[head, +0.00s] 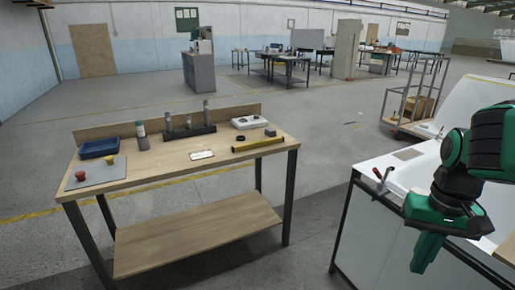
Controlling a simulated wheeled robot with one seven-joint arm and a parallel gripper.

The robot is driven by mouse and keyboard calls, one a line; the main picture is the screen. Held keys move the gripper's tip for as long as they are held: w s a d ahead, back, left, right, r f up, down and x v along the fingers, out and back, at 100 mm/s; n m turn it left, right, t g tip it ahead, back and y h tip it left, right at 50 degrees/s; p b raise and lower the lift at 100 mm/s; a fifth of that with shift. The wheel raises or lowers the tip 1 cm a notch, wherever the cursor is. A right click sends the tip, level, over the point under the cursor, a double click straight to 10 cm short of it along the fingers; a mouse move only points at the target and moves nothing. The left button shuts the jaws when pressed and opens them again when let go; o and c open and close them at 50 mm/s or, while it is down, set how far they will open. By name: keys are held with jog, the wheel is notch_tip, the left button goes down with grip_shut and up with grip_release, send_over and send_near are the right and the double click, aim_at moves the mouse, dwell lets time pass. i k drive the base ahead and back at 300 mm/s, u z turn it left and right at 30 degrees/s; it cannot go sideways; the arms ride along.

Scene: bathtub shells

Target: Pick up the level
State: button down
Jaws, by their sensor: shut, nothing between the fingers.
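The level (257,145) looks like a long, thin yellow bar. It lies flat near the right end of the wooden workbench top (180,160), close to its front right edge. My gripper (418,268) is at the lower right, in front of the white bathtub shell's stand and well to the right of the bench. It points down, shut and empty, far from the level.
Near the level are a small grey block (270,132), a white device (250,122), a dark ring (240,138) and a white flat item (202,155). A blue tray (99,148) stands at the left. Floor between bench and tub (420,170) is clear.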

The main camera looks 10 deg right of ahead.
aim_at(259, 144)
jog(key=z, duration=0.2)
jog(key=i, duration=1.95)
jog(key=z, duration=0.55)
